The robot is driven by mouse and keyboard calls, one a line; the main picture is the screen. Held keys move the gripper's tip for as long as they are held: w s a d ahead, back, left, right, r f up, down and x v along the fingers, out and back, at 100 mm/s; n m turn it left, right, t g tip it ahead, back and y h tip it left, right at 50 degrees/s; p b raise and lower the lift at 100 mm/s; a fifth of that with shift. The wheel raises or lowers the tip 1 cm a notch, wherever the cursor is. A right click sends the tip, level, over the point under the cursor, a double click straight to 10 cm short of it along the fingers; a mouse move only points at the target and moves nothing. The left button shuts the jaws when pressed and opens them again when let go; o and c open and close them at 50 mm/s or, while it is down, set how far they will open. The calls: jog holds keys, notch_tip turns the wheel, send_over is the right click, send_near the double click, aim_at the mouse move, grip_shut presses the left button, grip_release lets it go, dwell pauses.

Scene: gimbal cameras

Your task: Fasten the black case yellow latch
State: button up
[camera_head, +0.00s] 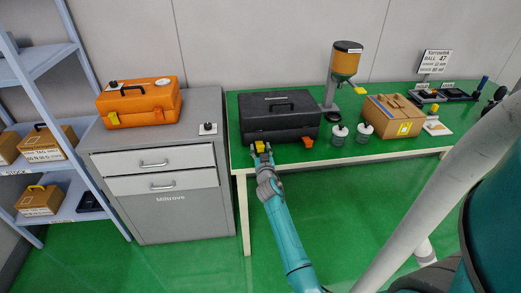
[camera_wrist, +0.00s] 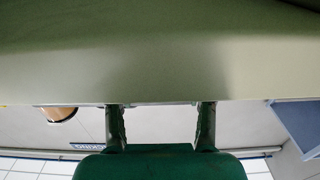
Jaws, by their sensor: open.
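The black case (camera_head: 280,124) stands on the green-topped table, its lid down and its handle on top. A yellow latch (camera_head: 259,147) is on the left of its front face. A large pale olive surface fills the upper part of that view, and the latch cannot be made out there.
A grey cabinet (camera_head: 180,205) with an orange case (camera_head: 140,101) stands left of the table (camera_head: 345,156). Two small jars (camera_head: 338,136) stand right of the black case, with a dispenser (camera_head: 344,66) behind and a cardboard box (camera_head: 394,117) farther right. Green floor lies in front.

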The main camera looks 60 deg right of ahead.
grip_shut()
